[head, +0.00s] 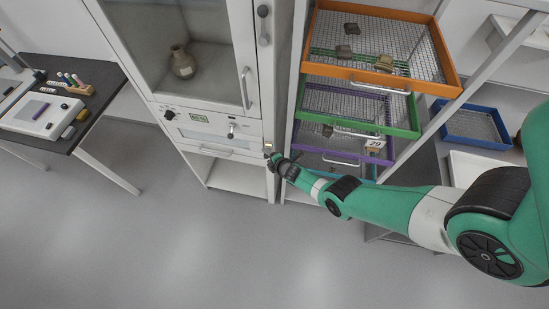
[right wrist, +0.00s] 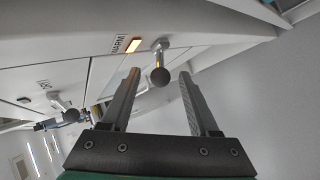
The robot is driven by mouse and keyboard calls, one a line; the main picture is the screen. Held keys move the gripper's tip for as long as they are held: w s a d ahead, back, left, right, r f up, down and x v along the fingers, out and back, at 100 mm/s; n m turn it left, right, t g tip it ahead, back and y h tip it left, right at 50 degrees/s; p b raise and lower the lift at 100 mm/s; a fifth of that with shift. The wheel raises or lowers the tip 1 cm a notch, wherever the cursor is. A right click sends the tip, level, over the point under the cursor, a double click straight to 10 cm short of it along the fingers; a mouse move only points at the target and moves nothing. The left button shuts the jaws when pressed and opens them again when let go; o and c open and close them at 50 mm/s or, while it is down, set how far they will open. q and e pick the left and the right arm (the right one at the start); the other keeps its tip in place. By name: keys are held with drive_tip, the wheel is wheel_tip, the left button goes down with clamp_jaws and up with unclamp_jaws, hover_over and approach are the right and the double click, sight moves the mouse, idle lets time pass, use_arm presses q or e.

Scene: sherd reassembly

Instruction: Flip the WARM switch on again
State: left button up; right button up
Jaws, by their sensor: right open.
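The WARM switch (right wrist: 160,76) is a metal lever with a dark ball end, on the pale cabinet front in the right wrist view. A WARM label (right wrist: 119,44) and a small orange-edged lamp (right wrist: 133,45) sit to its left; the lamp looks bright. My right gripper (right wrist: 159,76) is open, with the ball between its fingertips and no clear contact. In the head view my right gripper (head: 270,156) is at the cabinet's lower right edge and mostly hides the switch. My left gripper is not in view.
The cabinet panel has a green display (head: 199,118), a dark knob (head: 170,114) and another lever (head: 231,131). A jar (head: 182,62) stands behind the cabinet's glass door. A rack of wire trays, with an orange tray (head: 447,82) on top, stands close on the right. The floor in front is clear.

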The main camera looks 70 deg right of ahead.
drive_tip(key=p+v, duration=0.7)
drive_tip(key=v, duration=0.2)
drive_tip(key=shift+s+r, duration=0.2)
drive_tip(key=shift+a, duration=0.1)
